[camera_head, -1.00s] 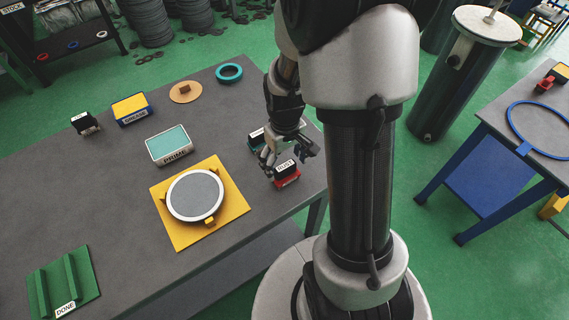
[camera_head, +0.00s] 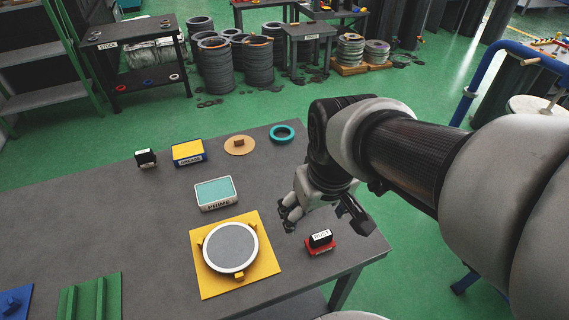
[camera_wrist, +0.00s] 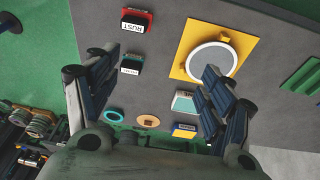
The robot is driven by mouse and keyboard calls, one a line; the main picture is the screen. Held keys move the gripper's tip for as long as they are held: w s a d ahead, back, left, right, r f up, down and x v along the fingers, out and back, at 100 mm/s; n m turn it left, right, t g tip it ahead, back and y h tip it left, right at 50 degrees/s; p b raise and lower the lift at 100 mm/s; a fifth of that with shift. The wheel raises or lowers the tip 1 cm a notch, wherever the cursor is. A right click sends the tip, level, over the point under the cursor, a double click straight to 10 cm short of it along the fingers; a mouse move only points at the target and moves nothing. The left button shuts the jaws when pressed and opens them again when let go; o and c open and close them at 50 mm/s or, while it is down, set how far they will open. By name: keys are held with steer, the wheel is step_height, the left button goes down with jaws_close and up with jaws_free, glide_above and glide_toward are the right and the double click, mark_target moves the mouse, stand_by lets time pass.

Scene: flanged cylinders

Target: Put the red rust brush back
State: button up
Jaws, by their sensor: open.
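The red rust brush (camera_head: 320,242), a red base with a black top and a white RUST label, stands on the grey table near its right end. It also shows at the top of the wrist view (camera_wrist: 135,20). My gripper (camera_head: 320,213) is open and empty, above the table and just behind the brush in the head view, apart from it. In the wrist view my spread fingers (camera_wrist: 158,80) have nothing between them that they touch. A green-based black brush (camera_wrist: 131,65) with a white label stands beside the rust brush; my gripper hides it in the head view.
On the table (camera_head: 120,220) are a yellow plate (camera_head: 208,282) with a round grey disc, a teal PRIME pad (camera_head: 214,192), a yellow-blue box (camera_head: 187,152), a small black block (camera_head: 146,158), a tan disc (camera_head: 239,145), a teal ring (camera_head: 282,133) and a green DONE rack (camera_head: 90,298).

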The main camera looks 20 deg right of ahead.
steer(key=s+a+r+t, duration=0.1)
steer(key=s+a+r, duration=0.2)
steer(key=s, duration=0.4)
steer(key=shift+a+r+t, duration=0.2)
steer(key=shift+r+t, duration=0.2)
